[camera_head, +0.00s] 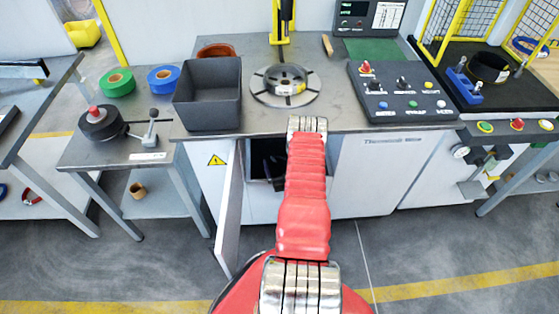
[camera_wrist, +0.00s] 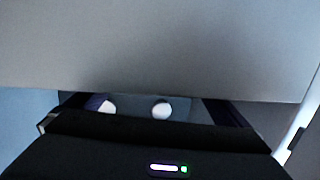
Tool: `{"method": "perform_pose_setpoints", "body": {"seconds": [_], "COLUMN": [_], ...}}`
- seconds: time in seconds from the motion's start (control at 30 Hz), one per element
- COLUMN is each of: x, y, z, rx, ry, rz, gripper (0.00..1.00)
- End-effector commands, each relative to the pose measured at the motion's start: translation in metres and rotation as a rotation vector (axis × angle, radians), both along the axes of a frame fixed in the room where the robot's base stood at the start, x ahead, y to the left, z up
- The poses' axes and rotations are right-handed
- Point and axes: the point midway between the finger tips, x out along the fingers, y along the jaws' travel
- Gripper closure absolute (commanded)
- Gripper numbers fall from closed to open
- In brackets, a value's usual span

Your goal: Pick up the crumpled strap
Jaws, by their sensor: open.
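I cannot make out the crumpled strap in either view. In the head view my arm reaches forward to the open cabinet (camera_head: 250,160) under the wrapping bench. Its far end is hidden behind the bench edge and my own arm, with only dark shapes showing in the opening. In the wrist view my gripper (camera_wrist: 150,106) is partly visible, its dark fingers apart, below a broad grey surface (camera_wrist: 160,45) that fills the upper picture. Two pale round spots show between the fingers. I see nothing held, though the fingertips are mostly hidden.
The cabinet door (camera_head: 230,210) stands open left of my arm. On the bench (camera_head: 330,105) are a dark grey bin (camera_head: 208,95), a turntable (camera_head: 265,97) with a coil, and a control panel (camera_head: 400,95). A side table (camera_head: 85,150) stands left; the floor in front is clear.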

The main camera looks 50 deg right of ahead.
Motion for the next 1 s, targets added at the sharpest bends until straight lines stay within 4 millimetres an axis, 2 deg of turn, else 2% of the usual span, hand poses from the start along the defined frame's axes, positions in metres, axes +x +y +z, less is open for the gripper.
{"method": "perform_pose_setpoints", "body": {"seconds": [0.1,0.67,1.0], "x": [-0.0001,-0.0001,0.0003], "y": [0.0,0.0001,-0.0002], "z": [0.0,0.0001,0.0031], "rx": [0.0,0.0,-0.001], "ry": [0.0,0.0,-0.001], "rz": [0.0,0.0,0.0], "gripper": [0.01,0.39,0.4]}}
